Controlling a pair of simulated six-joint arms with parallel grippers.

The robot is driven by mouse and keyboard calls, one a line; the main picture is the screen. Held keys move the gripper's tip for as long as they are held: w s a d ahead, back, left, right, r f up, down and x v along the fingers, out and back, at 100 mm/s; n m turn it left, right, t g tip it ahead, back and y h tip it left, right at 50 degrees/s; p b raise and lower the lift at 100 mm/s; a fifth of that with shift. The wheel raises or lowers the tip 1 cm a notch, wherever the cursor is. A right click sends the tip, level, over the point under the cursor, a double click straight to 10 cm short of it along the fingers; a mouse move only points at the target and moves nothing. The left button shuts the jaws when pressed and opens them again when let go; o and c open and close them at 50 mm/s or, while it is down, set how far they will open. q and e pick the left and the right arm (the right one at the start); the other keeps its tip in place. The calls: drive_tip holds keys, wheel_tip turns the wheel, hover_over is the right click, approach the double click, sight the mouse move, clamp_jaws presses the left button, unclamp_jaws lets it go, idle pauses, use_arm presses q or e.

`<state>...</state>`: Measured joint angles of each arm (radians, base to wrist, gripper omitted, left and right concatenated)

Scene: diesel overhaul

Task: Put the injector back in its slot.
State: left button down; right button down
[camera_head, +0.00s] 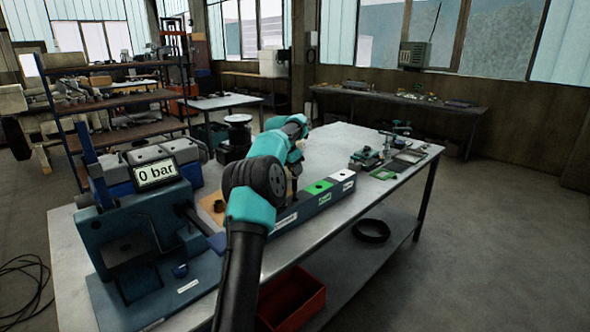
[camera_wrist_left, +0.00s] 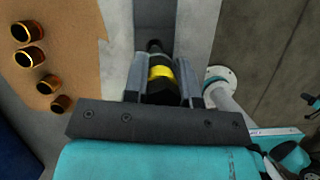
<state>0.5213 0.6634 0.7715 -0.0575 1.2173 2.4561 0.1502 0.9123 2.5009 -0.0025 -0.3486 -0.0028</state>
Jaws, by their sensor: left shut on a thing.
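My left gripper (camera_wrist_left: 162,85) is shut on the injector (camera_wrist_left: 161,75), a dark cylinder with a yellow band, held between the two fingers in the left wrist view. The injector's dark tip points away from the wrist, over a grey surface. In the head view my left gripper (camera_head: 294,180) is largely hidden behind my arm and hangs over the long injector rack. The rack (camera_head: 317,200) has a white section and a green section with dark holes, then a dark blue section. Whether the injector's tip touches the rack cannot be told. My right gripper is not in view.
A brown mat (camera_wrist_left: 60,50) with several copper-coloured cups lies beside the rack. A red bin (camera_head: 292,300) sits below. Small tools lie at the table's right end; the far middle is clear.

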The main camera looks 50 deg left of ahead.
sight(295, 190)
use_arm(q)
drive_tip(key=shift+f, duration=4.7)
drive_tip(key=shift+c, duration=2.3)
unclamp_jaws()
drive_tip(key=shift+f, duration=0.15)
drive_tip(key=shift+r, duration=3.65)
